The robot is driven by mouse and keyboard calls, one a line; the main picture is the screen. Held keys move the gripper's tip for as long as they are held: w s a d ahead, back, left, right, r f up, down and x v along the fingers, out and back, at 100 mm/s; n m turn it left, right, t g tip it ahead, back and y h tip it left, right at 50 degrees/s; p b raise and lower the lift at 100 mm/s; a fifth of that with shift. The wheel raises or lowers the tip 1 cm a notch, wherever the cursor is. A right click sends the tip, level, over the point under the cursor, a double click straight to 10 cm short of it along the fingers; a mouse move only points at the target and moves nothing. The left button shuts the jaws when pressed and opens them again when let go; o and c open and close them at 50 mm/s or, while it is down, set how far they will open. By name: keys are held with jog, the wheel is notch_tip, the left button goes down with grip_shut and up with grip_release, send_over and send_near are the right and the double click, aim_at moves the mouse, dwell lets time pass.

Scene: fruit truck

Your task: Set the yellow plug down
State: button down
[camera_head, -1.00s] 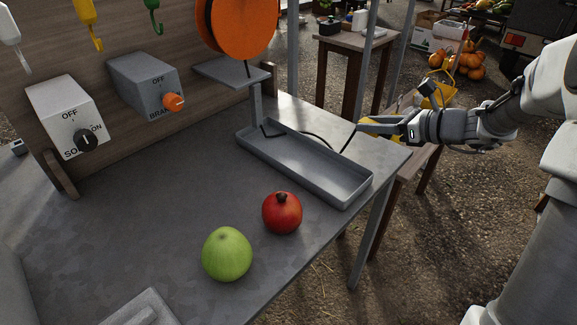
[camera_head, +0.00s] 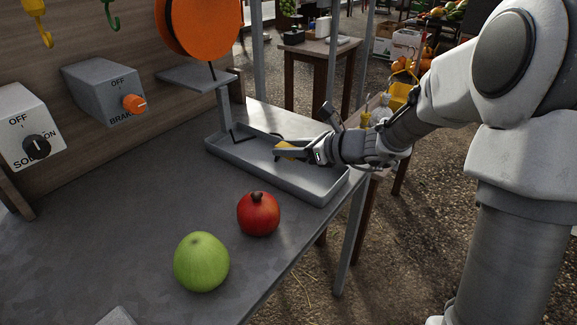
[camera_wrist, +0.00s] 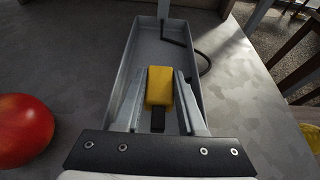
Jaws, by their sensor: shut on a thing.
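The yellow plug (camera_head: 287,150) is between the fingers of my gripper (camera_head: 296,152), which is shut on it. In the wrist view the yellow plug (camera_wrist: 160,86) sits between the two fingertips, over the grey tray (camera_wrist: 122,84). In the head view the plug is over the right part of the long grey tray (camera_head: 328,188). I cannot tell whether it touches the tray floor. A black cable (camera_wrist: 172,42) shows in the tray and loops over its right rim. Part of the cable is hidden.
A red pomegranate (camera_head: 258,214) and a green fruit (camera_head: 201,262) stand on the grey table (camera_head: 120,215) in front of the tray. An orange reel (camera_head: 200,22) stands behind it. Two switch boxes, one with an orange knob (camera_head: 134,104), are at left.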

aim_at(289, 170)
jog(key=shift+f+b, duration=0.9)
jog(key=shift+f, duration=1.05)
jog(key=shift+f, duration=0.2)
jog(key=c, duration=0.5)
grip_release()
jog(key=shift+r, duration=0.3)
jog(key=p+v, duration=0.3)
jog(key=v, duration=0.7)
jog(key=shift+s+d+r, duration=0.1)
jog(key=shift+s+d, duration=0.15)
jog(key=shift+s+d+r+p, duration=0.15)
jog(key=shift+s+d+p, duration=0.15)
jog(key=shift+s+d, duration=0.15)
